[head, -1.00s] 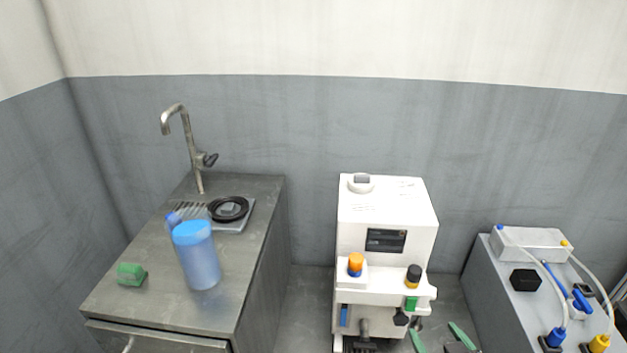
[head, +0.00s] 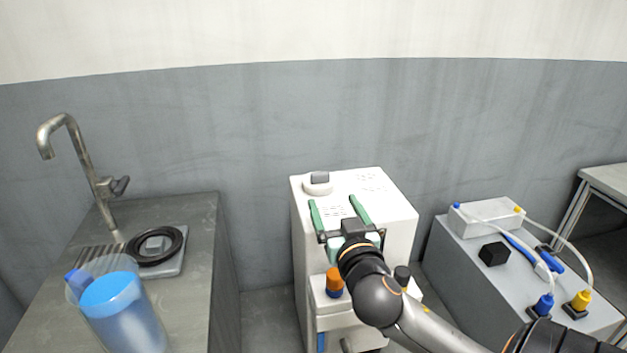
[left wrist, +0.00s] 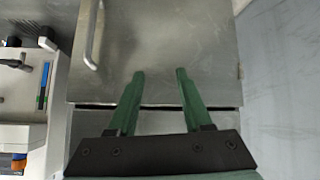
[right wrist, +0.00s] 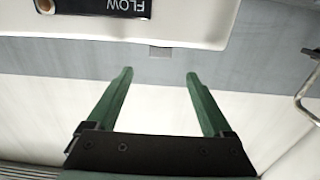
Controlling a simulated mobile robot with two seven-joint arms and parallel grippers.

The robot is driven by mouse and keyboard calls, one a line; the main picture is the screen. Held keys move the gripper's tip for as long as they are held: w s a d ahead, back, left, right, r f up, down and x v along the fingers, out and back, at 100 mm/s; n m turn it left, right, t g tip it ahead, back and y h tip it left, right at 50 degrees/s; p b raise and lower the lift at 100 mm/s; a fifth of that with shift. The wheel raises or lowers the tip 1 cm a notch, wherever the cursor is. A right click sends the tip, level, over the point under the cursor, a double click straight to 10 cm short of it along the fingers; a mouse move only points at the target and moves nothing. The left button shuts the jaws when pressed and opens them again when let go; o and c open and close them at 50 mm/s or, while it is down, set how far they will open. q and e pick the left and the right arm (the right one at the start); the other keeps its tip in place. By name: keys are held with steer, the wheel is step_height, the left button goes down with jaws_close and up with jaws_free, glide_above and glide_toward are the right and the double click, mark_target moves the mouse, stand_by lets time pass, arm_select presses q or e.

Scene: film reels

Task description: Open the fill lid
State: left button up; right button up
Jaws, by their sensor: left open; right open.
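The fill lid (head: 318,184) looks to be the round white cap with a grey grip, on the back left of the white machine's top (head: 385,192). It appears shut. My right gripper (head: 333,200) is open and empty in front of the machine's upper part, its green fingers pointing toward the back, just short of the lid and to its right in the picture. The right wrist view shows nothing between its fingers (right wrist: 159,73); the lid is not in that view. My left gripper (left wrist: 160,73) is open and empty, facing a metal cabinet front; the head view does not show it.
An orange knob (head: 334,282) and a black knob (head: 402,275) stand on the machine's front ledge. At left, a counter holds a tap (head: 82,160) and a blue-filled jug (head: 125,305). At right, a grey unit (head: 470,265) carries tubes and connectors.

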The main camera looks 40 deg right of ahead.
mark_target(321, 178)
steer(key=x, duration=1)
steer(key=shift+w+f, duration=0.1)
steer(key=shift+w, duration=0.05)
steer(key=shift+c, duration=0.3)
jaws_close()
stand_by(0.3)
